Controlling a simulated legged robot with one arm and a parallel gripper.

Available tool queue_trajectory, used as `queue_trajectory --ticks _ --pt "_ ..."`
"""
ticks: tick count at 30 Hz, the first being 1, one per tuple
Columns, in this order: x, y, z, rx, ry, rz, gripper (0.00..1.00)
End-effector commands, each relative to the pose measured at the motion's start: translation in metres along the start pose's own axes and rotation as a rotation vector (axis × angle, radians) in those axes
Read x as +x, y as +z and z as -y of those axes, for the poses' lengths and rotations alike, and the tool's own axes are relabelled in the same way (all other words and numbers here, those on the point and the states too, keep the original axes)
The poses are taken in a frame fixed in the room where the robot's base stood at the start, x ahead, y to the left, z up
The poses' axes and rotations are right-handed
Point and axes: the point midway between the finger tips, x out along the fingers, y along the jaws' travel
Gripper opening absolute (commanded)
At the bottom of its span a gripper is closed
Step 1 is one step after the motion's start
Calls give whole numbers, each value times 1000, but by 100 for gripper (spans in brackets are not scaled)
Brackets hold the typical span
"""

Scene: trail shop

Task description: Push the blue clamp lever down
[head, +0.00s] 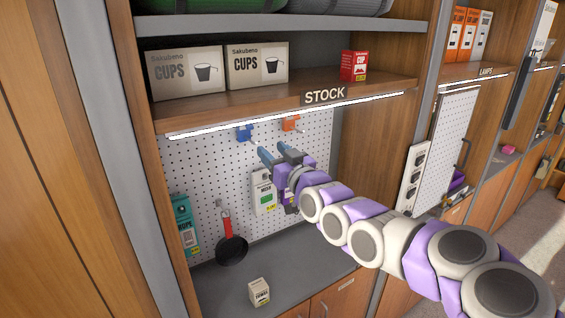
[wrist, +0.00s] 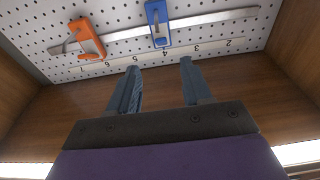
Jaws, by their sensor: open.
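The blue clamp (head: 245,132) is fixed on the white pegboard under the STOCK shelf. It also shows in the wrist view (wrist: 164,38), at the top centre, on a pale metal bar. A grey metal part shows at its middle; I cannot tell the lever's exact position. My gripper (head: 272,150) is open and empty, its two blue-grey fingers pointing at the pegboard just below and to the right of the blue clamp. In the wrist view the fingertips (wrist: 160,65) are apart, and the clamp lies ahead of the gap between them, not touching.
An orange clamp (head: 290,122) with a metal lever is beside the blue one. A numbered strip (wrist: 190,52) runs along the pegboard. Boxes of cups (head: 186,72) stand on the shelf (head: 310,82) above. A red-handled pan (head: 231,250) and packaged goods hang below.

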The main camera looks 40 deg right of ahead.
Motion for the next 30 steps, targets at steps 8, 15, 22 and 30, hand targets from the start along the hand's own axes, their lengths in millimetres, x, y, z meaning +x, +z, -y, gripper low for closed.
queue_trajectory --ticks 8,15,22,30 --pt "-29 1 0 1 0 -1 49" --pt "-38 0 0 -1 0 -1 49" --pt "-38 0 0 -1 0 -1 49" --pt "-38 0 0 0 -1 -1 49"
